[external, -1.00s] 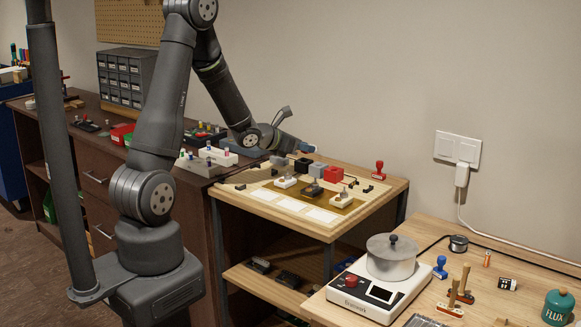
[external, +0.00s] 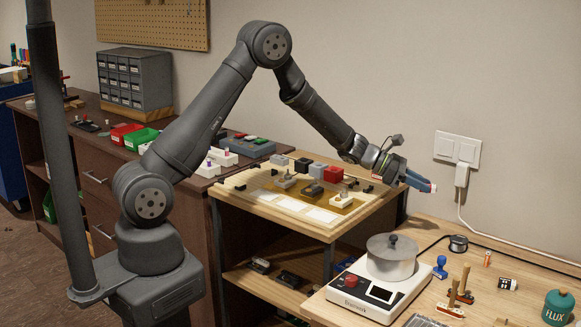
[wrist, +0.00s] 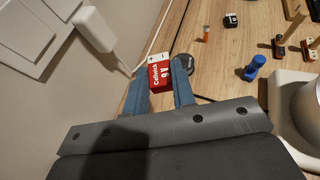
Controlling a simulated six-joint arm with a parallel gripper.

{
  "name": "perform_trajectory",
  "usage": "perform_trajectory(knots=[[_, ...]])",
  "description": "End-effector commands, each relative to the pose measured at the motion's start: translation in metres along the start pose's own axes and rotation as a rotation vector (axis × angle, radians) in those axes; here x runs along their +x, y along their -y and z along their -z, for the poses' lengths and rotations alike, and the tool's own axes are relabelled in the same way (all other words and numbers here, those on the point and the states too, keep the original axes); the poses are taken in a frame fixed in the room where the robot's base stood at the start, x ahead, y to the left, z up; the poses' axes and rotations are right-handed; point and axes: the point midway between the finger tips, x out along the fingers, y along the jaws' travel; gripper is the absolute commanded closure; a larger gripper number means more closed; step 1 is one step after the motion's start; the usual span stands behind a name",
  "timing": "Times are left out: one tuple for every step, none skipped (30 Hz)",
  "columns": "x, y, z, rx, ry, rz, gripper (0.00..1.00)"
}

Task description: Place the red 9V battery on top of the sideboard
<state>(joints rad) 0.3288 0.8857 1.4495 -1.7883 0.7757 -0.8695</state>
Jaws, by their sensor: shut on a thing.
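My gripper (external: 418,183) is in the air to the right of the small wooden bench, above the worktable's back edge near the wall. Its blue fingers (wrist: 160,92) are shut on the red 9V battery (wrist: 160,76), which has a white end and shows between the fingertips in the wrist view. In the external view only a small red and white end of the battery (external: 433,188) shows past the fingers. The sideboard (external: 95,165) is the dark brown cabinet with drawers at the left, far from my gripper. My arm hides part of it.
A grey drawer cabinet (external: 135,80), a red bin (external: 122,133), a green bin (external: 141,139) and pedals (external: 250,146) stand on the sideboard. The wooden bench (external: 330,230) holds several blocks and parts. A scale with a pot (external: 391,262) stands on the worktable. A wall plug (external: 462,175) is near my gripper.

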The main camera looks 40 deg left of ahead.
Motion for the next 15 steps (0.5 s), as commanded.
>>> perform_trajectory(knots=[[0.026,0.019,-0.002,0.026,-0.001,0.061,1.0],[0.038,0.029,-0.003,0.039,-0.001,0.094,1.0],[0.053,0.043,-0.004,0.056,-0.001,0.134,1.0],[0.064,0.053,-0.006,0.069,-0.001,0.165,1.0],[0.074,0.062,-0.006,0.08,-0.001,0.192,1.0],[0.086,0.074,-0.007,0.095,-0.001,0.226,1.0],[0.094,0.083,-0.007,0.104,-0.001,0.25,1.0],[0.101,0.091,-0.007,0.113,-0.001,0.272,1.0],[0.109,0.1,-0.007,0.123,-0.001,0.296,1.0],[0.115,0.107,-0.006,0.131,-0.001,0.314,1.0],[0.119,0.112,-0.007,0.138,-0.001,0.328,1.0],[0.124,0.118,-0.006,0.144,0.0,0.344,1.0],[0.127,0.122,-0.006,0.147,0.0,0.354,1.0],[0.13,0.125,-0.006,0.151,0.0,0.361,1.0],[0.133,0.128,-0.004,0.153,-0.001,0.369,1.0]])
